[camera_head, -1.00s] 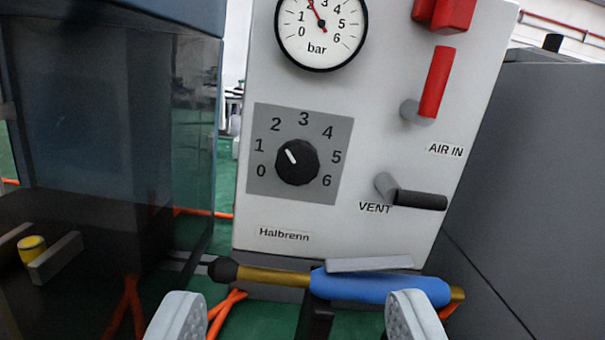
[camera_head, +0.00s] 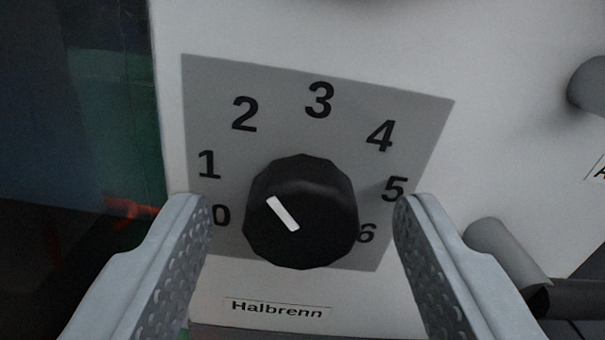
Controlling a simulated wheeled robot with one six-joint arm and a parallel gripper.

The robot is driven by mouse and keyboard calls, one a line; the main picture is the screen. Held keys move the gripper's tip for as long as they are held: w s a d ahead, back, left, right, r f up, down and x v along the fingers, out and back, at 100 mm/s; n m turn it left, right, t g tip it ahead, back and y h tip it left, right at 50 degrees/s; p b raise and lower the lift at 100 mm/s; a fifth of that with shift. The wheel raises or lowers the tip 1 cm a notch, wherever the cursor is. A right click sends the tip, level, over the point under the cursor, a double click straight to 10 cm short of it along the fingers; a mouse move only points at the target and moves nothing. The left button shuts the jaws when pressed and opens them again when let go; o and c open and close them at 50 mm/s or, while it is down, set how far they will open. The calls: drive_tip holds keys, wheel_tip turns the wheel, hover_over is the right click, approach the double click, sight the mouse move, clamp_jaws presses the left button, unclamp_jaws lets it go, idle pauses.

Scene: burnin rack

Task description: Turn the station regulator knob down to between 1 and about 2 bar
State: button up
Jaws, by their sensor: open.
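The black regulator knob (camera_head: 310,195) sits on a grey dial plate (camera_head: 225,90) numbered 0 to 6. Its white pointer line (camera_head: 283,213) slants to the upper left, roughly toward the 1. My gripper (camera_head: 302,205) is open, with one finger on each side of the knob. A gap shows between each finger and the knob, and I cannot tell how far the fingertips are from the panel. The fingers partly cover the plate near the 0 and the 6. The pressure gauge is out of view now.
The white panel (camera_head: 510,130) carries a "Halbrenn" label (camera_head: 278,309) below the dial. The grey vent valve (camera_head: 500,255) with its dark handle (camera_head: 575,299) is close to the right finger. Another grey fitting (camera_head: 588,85) is at the upper right.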

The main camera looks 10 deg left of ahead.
drive_tip(key=shift+w+a, duration=0.1)
drive_tip(key=shift+w, duration=0.2)
drive_tip(key=shift+c, duration=0.2)
drive_tip(key=c, duration=0.9)
drive_tip(key=shift+n, duration=1.6)
drive_tip(key=o, duration=0.9)
drive_tip(key=shift+o, duration=0.2)
